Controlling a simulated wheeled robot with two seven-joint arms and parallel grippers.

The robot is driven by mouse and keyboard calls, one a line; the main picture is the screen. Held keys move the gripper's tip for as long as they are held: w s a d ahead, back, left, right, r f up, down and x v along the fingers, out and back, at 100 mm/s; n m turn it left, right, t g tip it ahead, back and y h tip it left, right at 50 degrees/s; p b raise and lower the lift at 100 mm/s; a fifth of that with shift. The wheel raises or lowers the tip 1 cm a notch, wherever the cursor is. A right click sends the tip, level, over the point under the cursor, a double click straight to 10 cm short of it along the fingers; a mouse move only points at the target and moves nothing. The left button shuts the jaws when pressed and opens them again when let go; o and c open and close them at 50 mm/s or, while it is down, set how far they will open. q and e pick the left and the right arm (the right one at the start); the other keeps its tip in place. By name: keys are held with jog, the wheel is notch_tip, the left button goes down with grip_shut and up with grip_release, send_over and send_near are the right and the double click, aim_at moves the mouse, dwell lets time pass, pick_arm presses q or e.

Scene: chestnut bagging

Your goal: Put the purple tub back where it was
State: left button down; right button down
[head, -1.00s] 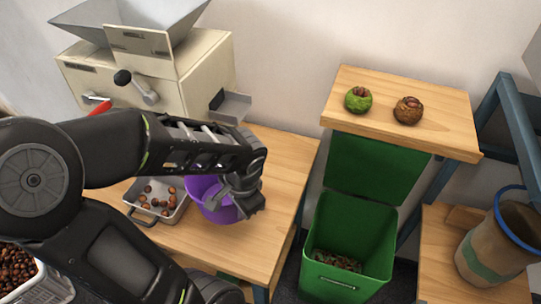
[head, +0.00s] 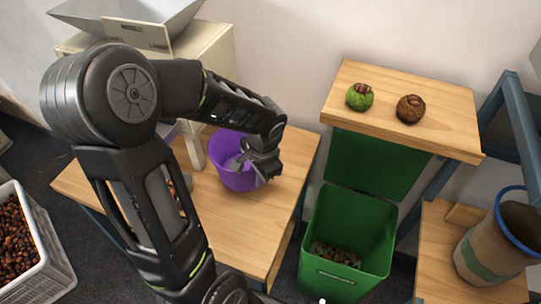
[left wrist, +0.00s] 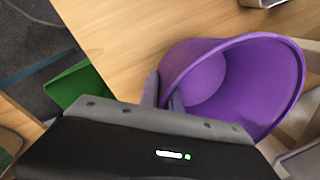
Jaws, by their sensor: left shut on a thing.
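The purple tub (head: 226,172) is at the right part of the wooden table, near the machine's leg. My left gripper (head: 262,172) is shut on the tub's right-hand wall. In the left wrist view the tub (left wrist: 262,85) looks empty inside, and the gripper fingers (left wrist: 163,92) straddle its rim. The tub looks slightly tilted; whether its base touches the table is hidden. My right gripper is not in view.
The cream machine (head: 215,50) stands behind the tub. A green bin (head: 345,235) with husks stands to the right of the table, below a shelf (head: 450,125) holding two chestnut samples. A crate of chestnuts (head: 55,265) is at the lower left. My arm covers most of the metal tray.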

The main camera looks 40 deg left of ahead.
pick_arm(q)
jog(key=w+a, duration=0.1)
jog(key=w, duration=0.2)
jog(key=w+a+p, duration=0.1)
jog(key=w, duration=0.2)
jog(key=w+a, duration=0.1)
jog(key=w, duration=0.2)
jog(key=shift+w+p, duration=0.2)
jog(key=shift+p, duration=0.1)
notch_tip(320, 180, down, 3)
jog(key=shift+f+p, duration=0.15)
jog(key=shift+p, duration=0.2)
jog(key=shift+f, duration=0.1)
jog(key=shift+f, duration=0.1)
jog(key=c, duration=2)
grip_release()
jog(key=o, duration=0.4)
jog(key=shift+o, duration=0.2)
